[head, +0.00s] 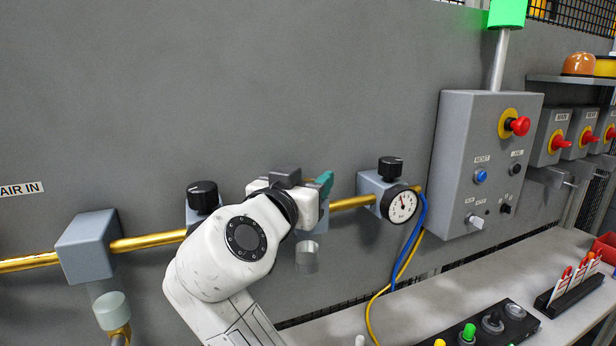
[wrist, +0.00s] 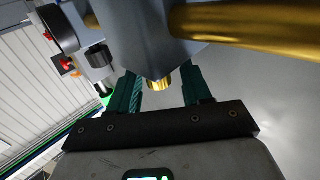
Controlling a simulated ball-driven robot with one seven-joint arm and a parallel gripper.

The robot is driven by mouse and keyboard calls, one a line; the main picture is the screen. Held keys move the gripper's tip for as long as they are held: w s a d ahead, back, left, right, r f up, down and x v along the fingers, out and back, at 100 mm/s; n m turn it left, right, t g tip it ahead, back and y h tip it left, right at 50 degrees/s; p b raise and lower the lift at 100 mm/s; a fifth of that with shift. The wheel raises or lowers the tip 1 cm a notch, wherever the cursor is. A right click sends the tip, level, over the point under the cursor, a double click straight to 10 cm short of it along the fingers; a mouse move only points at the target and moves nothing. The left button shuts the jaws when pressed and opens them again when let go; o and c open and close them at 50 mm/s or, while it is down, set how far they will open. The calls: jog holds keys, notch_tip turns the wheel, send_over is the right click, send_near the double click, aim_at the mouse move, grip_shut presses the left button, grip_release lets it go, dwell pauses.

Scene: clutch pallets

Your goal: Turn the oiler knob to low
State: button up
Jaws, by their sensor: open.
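A grey unit with a clear bowl (head: 307,256) hangs on the brass air line behind my arm in the head view; its top is hidden, and I see no label naming it the oiler. My gripper (head: 322,184) is over that unit, with one teal finger showing. In the wrist view my gripper (wrist: 160,76) is open. Its two teal fingers stand either side of a small brass fitting (wrist: 158,84) on the grey block (wrist: 148,35), apart from it. I cannot tell whether this fitting is the oiler knob, or its setting.
A black knob (head: 203,195) sits left of my arm. Another black knob (head: 390,167) tops the unit with a gauge (head: 402,206) to the right. The brass pipe (wrist: 240,24) runs close by the fingers. A control box (head: 462,150) and bench (head: 425,305) are at right.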

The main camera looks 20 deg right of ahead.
grip_shut()
dwell(0.5)
